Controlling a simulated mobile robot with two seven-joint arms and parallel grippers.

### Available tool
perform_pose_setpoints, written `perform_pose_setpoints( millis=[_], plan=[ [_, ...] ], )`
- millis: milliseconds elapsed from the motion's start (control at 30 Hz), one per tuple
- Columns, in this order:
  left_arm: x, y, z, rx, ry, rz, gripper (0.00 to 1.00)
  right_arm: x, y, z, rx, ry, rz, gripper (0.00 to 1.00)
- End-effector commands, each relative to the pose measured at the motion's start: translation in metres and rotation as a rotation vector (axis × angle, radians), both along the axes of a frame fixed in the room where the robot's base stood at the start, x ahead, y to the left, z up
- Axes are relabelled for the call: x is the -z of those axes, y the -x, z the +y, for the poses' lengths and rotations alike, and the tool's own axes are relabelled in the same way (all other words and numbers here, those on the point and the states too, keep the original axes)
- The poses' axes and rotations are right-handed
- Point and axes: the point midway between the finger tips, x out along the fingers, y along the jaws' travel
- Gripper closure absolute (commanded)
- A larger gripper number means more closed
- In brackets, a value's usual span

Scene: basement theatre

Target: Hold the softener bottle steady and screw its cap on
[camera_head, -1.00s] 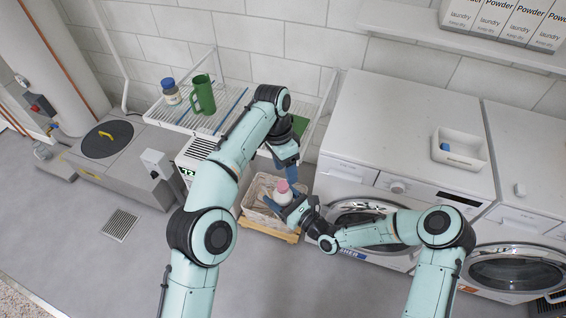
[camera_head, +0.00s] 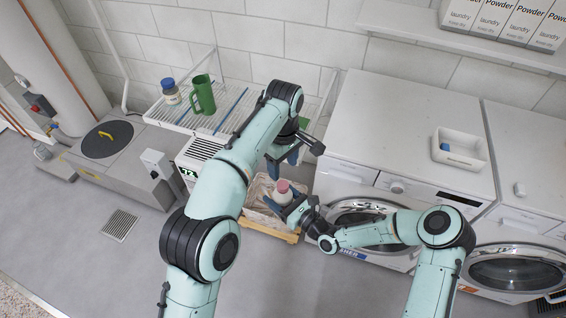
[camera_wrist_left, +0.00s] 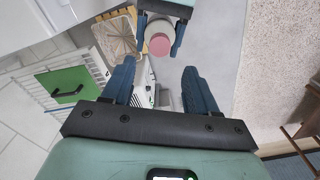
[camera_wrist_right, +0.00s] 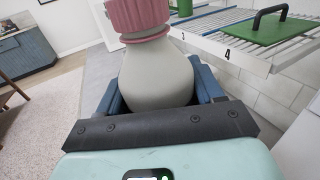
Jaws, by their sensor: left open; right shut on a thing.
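The pale softener bottle (camera_head: 282,196) has a ridged pink cap (camera_head: 282,186) on its neck. My left gripper (camera_head: 284,158) is open and empty, above and apart from the cap. In the left wrist view the cap (camera_wrist_left: 159,44) lies beyond my open fingers (camera_wrist_left: 160,85), toward the top.
A wicker basket (camera_head: 248,206) on a wooden base stands on the floor below. A wire shelf behind holds a green jug (camera_head: 203,96) and a blue-capped jar (camera_head: 171,92). White washers stand at the right, with a white tray (camera_head: 461,150) on top.

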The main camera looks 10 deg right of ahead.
Motion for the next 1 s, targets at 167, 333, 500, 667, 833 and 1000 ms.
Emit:
perform_pose_setpoints(
  millis=[167, 333, 500, 667, 833, 1000],
  plan=[
    [-0.001, 0.0, 0.0, -0.03, -0.002, -0.002, 0.42, 0.0, 0.0, 0.0, 0.0, -0.001, -0.001, 1.0],
    [-0.001, 0.0, 0.0, -0.027, -0.001, -0.002, 0.42, 0.0, 0.0, 0.0, 0.0, -0.001, -0.001, 1.0],
    [0.006, 0.0, 0.0, -0.027, -0.002, -0.001, 0.42, 0.0, 0.0, 0.0, 0.0, -0.001, -0.001, 1.0],
    [0.029, 0.001, 0.001, -0.026, -0.002, 0.002, 0.42, -0.001, 0.0, 0.0, 0.0, -0.001, -0.001, 1.0],
    [0.055, 0.001, 0.001, -0.025, -0.002, 0.0, 0.42, 0.0, 0.0, 0.0, 0.0, -0.001, -0.001, 1.0],
    [0.074, 0.0, 0.001, -0.026, -0.003, 0.0, 0.42, 0.0, 0.0, 0.0, 0.0, -0.001, -0.001, 1.0]
  ],
)
